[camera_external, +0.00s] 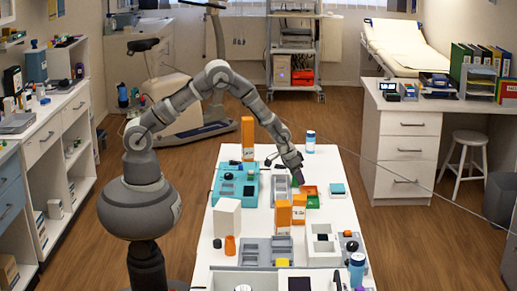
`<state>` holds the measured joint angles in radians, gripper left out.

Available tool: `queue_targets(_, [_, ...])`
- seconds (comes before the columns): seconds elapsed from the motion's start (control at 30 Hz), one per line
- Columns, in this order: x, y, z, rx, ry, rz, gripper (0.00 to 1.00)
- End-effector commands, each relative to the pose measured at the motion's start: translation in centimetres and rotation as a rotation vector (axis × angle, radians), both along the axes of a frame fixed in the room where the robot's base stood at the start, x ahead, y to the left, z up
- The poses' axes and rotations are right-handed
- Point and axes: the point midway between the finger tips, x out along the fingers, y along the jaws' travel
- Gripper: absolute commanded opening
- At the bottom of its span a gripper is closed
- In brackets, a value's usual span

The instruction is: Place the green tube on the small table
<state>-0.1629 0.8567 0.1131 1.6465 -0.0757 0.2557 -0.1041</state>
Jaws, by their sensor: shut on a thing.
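My gripper (298,181) is low over the right half of the long white table (328,166), reaching down from the upper left. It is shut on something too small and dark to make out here. I cannot make out the green tube for certain. A flat green piece (312,202) lies just right of and below my gripper, beside a small orange-red tray (309,190). No separate small table stands out clearly; a low white stool (468,137) is at the right.
Orange boxes (283,217) stand close below my gripper; a taller one (248,138) stands further back. A teal tray (223,187), a white box (227,217) and grey trays (267,250) crowd the table. A blue-white bottle (310,142) is at its far edge. Desk (406,152) right.

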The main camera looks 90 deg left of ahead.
Motion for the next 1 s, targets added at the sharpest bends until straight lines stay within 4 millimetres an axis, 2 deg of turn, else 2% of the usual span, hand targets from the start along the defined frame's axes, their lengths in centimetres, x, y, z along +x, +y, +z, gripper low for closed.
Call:
queue_targets(0.33, [0.1,0.0,7.6,0.0,-0.003,0.0,0.03])
queue_targets(0.5, [0.0,-0.1,9.4,0.0,-0.001,-0.001,0.03])
queue_targets(0.6, [-0.7,-1.0,9.5,0.0,0.0,-0.019,0.03])
queue_targets(0.67, [-1.7,-2.3,9.2,0.001,0.004,-0.045,0.03])
queue_targets(0.77, [-4.4,-5.4,8.6,0.002,0.005,-0.111,0.03])
queue_targets(0.9, [-9.4,-10.3,8.0,0.004,0.004,-0.23,0.03])
queue_targets(1.0, [-12.9,-13.1,7.7,0.002,0.002,-0.306,0.03])
